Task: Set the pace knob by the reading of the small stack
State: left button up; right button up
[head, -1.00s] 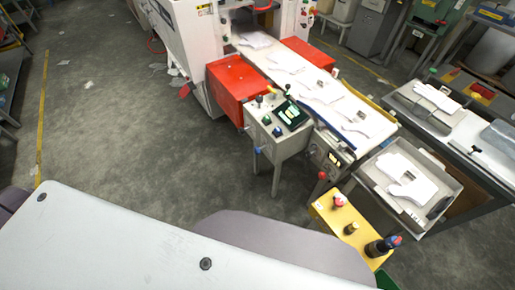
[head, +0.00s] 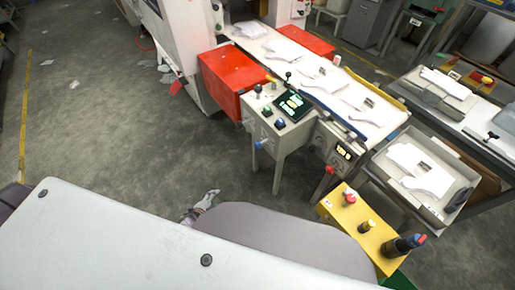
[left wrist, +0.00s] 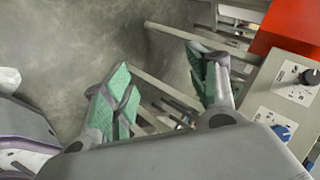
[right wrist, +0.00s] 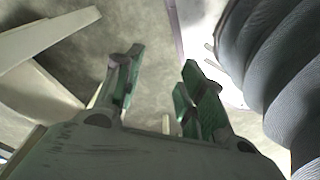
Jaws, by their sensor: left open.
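The left wrist view shows a black knob (left wrist: 310,77) and a blue knob (left wrist: 282,132) at the right; I cannot tell which is the pace knob. My left gripper (head: 208,199) is open and empty, left of and apart from the console; its fingers (left wrist: 170,97) are spread. My right gripper (right wrist: 155,88) is open and empty. I cannot identify the small stack with certainty.
A conveyor (head: 318,75) carries several white gloves between red boxes (head: 233,80). A grey tray (head: 452,210) holds white gloves.

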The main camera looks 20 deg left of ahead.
pick_arm(q)
jog(key=w+d+r+m+t+h+b, duration=0.1)
jog(key=w+r+m+t+h+b, duration=0.3)
jog(key=w+r+m+b, duration=0.55)
jog(key=w+d+r+m+h+b, duration=0.3)
jog(key=d+r+m+h+b, duration=0.2)
jog(key=r+m, duration=0.6)
jog(key=shift+w+d+r+m+h+b, duration=0.2)
jog(key=shift+m+h+b, duration=0.3)
jog(key=shift+m, duration=0.35)
pick_arm(e)
jog(key=w+a+r, duration=0.3)
jog(key=w+r, duration=0.5)
jog(key=r, duration=0.2)
jog(key=shift+w+a+y, duration=0.15)
jog(key=shift+a+y, duration=0.15)
jog(key=shift+a, duration=0.05)
jog(key=shift+r, duration=0.15)
